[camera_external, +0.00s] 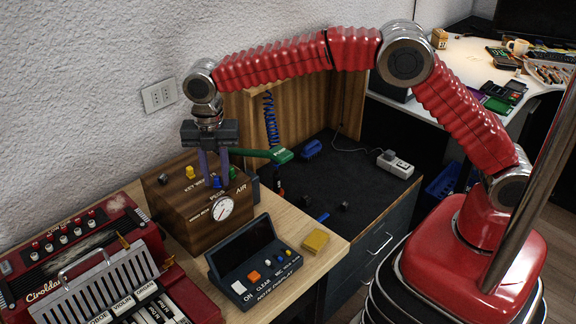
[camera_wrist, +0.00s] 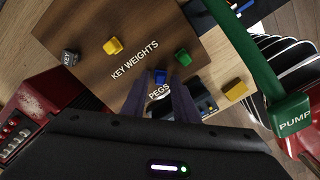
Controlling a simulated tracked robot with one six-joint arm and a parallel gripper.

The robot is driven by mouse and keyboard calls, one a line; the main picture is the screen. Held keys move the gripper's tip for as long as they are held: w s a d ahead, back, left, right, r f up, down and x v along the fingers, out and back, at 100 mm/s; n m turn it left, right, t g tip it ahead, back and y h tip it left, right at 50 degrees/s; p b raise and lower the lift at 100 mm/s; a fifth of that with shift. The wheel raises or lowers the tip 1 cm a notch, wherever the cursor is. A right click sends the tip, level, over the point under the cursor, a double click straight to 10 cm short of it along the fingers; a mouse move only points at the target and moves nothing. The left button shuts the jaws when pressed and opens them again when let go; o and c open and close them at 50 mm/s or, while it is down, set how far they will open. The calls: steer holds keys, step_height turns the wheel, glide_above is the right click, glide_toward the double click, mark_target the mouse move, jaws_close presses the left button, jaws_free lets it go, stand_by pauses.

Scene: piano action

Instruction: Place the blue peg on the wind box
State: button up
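The blue peg (camera_external: 217,181) stands on top of a wooden box (camera_external: 187,226) with a round gauge and the words KEY WEIGHTS, PEGS and AIR. No label names this the wind box. In the wrist view, the blue peg (camera_wrist: 160,77) sits by the PEGS lettering, between my fingertips. My gripper (camera_external: 213,176) points down over the box top, its two purple-grey fingers apart on either side of the peg. The wrist view also shows my gripper (camera_wrist: 161,80) open, with no clear grip on the peg. The fingers partly hide the peg's surroundings.
A yellow peg (camera_wrist: 113,46) and a green peg (camera_wrist: 183,56) stand on the box. A green PUMP handle (camera_wrist: 290,112) reaches past it. The note display (camera_external: 255,262), yellow block (camera_external: 315,241) and red accordion (camera_external: 90,265) are nearby.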

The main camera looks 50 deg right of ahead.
mark_target(218, 176)
steer(key=shift+o, duration=0.2)
steer(key=shift+r, duration=0.1)
step_height(218, 176, up, 12)
stand_by(0.6)
stand_by(0.7)
steer(key=s+d+r+m+t, duration=0.1)
steer(key=s+d+r+m, duration=0.25)
steer(key=d, duration=0.55)
steer(key=s+d+r+m+t, duration=0.1)
steer(key=s+d+r+m, duration=0.15)
steer(key=d+m, duration=0.4)
steer(key=s+d+r+m+t, duration=0.1)
steer(key=s+d+r+m, duration=0.25)
steer(key=d, duration=0.65)
steer(key=s+d+f+m+t, duration=0.1)
steer(key=s+d+f+m, duration=0.3)
steer(key=s, duration=0.5)
steer(key=s+d+f+m+t, duration=0.1)
steer(key=s+d+f+m, duration=0.3)
steer(key=s+d+m, duration=0.5)
steer(key=shift+d+f+t, duration=0.3)
steer(key=shift+d, duration=0.95)
